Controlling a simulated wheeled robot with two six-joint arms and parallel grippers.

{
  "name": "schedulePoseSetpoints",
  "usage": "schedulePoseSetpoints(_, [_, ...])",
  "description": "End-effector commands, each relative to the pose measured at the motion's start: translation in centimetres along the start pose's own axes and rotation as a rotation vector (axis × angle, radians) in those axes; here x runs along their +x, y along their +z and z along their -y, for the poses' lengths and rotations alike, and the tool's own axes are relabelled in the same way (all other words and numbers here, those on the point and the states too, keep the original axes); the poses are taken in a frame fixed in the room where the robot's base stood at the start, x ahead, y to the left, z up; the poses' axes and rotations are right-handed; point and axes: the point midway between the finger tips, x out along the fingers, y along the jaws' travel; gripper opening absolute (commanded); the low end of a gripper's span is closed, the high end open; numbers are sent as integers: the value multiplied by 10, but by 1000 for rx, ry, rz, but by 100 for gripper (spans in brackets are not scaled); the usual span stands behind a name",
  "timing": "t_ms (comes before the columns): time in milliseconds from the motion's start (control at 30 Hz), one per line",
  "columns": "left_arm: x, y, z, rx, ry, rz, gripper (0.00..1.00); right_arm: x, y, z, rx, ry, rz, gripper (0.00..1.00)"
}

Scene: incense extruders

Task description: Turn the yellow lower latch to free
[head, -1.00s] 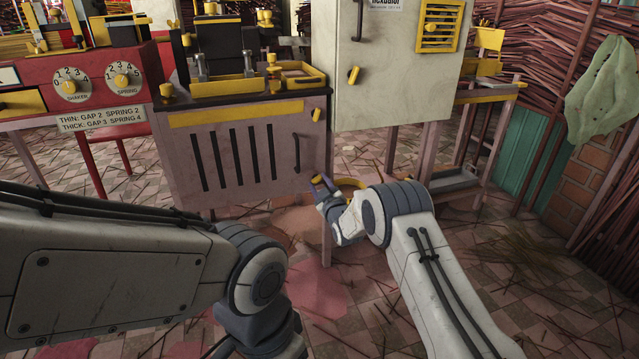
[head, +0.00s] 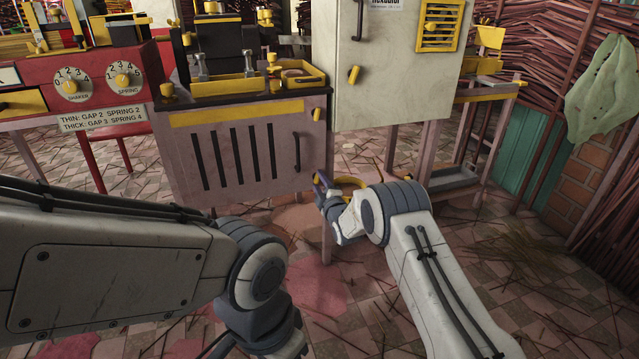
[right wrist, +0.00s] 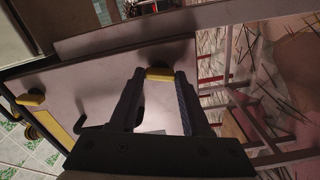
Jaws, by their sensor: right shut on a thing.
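The yellow lower latch (right wrist: 159,73) shows between my right fingertips in the right wrist view. It sits at the edge of the pale pink slatted door (head: 230,160). My right gripper (head: 321,184) is at the door's lower right corner and is shut on this latch. In the head view the gripper mostly hides the latch, so its exact angle is hard to tell there. The yellow upper latch (head: 317,114) is at the door's upper right and also shows in the right wrist view (right wrist: 31,100).
A dark door handle (head: 296,152) is between the two latches. A pale cabinet (head: 395,75) with its own yellow latch stands above and to the right. A table leg and a yellow round thing (head: 352,183) are close behind my right gripper.

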Motion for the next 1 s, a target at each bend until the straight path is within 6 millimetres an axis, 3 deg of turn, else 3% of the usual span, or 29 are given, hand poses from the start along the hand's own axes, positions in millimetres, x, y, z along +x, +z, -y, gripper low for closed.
schedulePoseSetpoints(567, [0, 0, 0, 0, 0, 0, 50, 0, -1, 0, -32, 0, -2, 0])
schedulePoseSetpoints(600, [0, 0, 0, 0, 0, 0, 50, 0, -1, 0, -32, 0, -2, 59])
schedulePoseSetpoints(667, [0, 0, 0, 0, 0, 0, 50, 0, -1, 0, -32, 0, -2, 78])
schedulePoseSetpoints(1000, [-2, 0, 0, 0, 0, 0, 50, -1, 0, 0, -31, -1, 0, 78])
